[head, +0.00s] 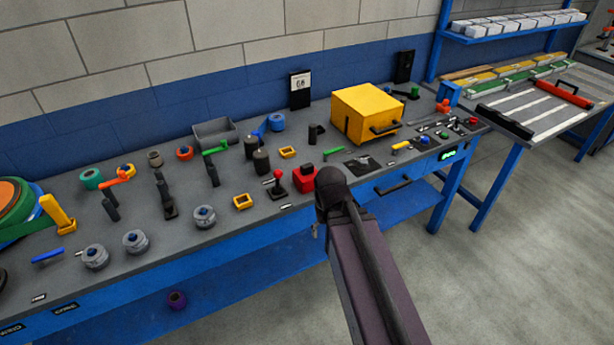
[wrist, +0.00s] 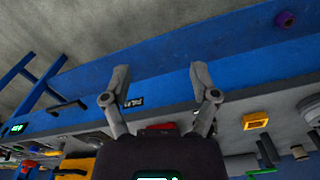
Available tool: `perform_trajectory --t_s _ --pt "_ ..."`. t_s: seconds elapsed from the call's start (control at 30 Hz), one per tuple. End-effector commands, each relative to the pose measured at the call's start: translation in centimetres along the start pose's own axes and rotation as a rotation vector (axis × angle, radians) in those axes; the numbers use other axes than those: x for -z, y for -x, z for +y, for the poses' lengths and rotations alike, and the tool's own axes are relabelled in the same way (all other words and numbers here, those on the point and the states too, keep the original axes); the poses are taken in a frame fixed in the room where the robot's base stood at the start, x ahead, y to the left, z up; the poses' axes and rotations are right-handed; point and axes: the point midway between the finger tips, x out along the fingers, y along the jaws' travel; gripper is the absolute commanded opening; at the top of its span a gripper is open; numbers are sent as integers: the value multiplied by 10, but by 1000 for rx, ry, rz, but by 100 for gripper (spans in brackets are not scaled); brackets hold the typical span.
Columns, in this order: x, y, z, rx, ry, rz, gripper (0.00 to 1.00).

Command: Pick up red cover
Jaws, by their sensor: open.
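A red cover (head: 304,178), a small boxy red piece with a dark part on top, sits near the front edge of the workbench, just left of my arm's end. In the wrist view a strip of red (wrist: 160,127), likely the same piece, shows just beyond the dark gripper body, which hides the rest. My gripper (wrist: 160,80) has its two grey fingers spread wide with nothing between them. The fingers lie over the bench's blue front in that view. In the head view my dark arm hides most of the gripper.
A red-knobbed joystick (head: 279,182) stands close left of the cover, with a yellow frame (head: 242,202) farther left. A yellow box (head: 366,112) with a black handle stands behind right. Several knobs and valves crowd the bench (head: 130,210). The floor in front is clear.

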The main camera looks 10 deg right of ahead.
Motion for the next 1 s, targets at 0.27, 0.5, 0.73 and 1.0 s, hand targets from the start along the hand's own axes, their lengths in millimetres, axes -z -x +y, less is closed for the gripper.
perform_trajectory --t_s 0.27,0.5,0.73,1.0 --pt "47 24 0 0 41 0 100" --pt "136 67 1 0 124 0 100" --pt "228 109 1 1 225 0 100" --pt "287 133 1 1 298 0 100"
